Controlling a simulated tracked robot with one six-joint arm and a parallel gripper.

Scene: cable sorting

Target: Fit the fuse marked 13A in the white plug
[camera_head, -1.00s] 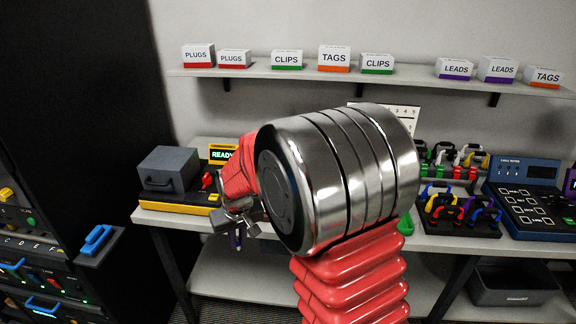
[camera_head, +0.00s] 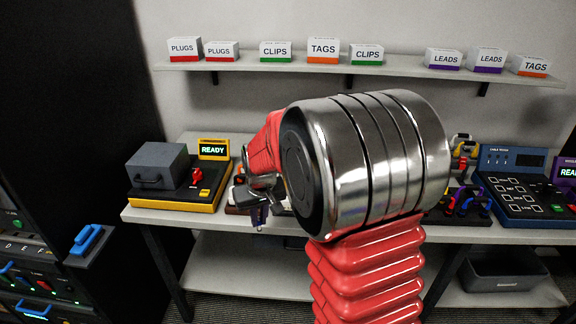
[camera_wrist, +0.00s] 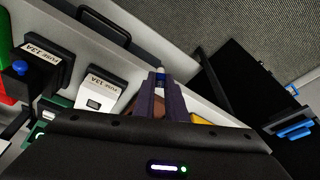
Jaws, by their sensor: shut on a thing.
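My gripper (camera_wrist: 160,88) has its dark purple fingers shut on a small pale fuse (camera_wrist: 160,73) with a bluish band, at the fingertips. No marking on it is readable. In the wrist view a white plug (camera_wrist: 96,104) lies left of the fingers, apart from them, with a dark panel labelled FUSE 13A (camera_wrist: 93,82) beside its white part.
A yellow-based unit with a grey box (camera_head: 160,167) and READY display stands at the bench's left. A blue cable tester (camera_head: 513,190) and coloured leads are at right. Labelled boxes (camera_head: 322,50) line the shelf. A dark cabinet stands at left.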

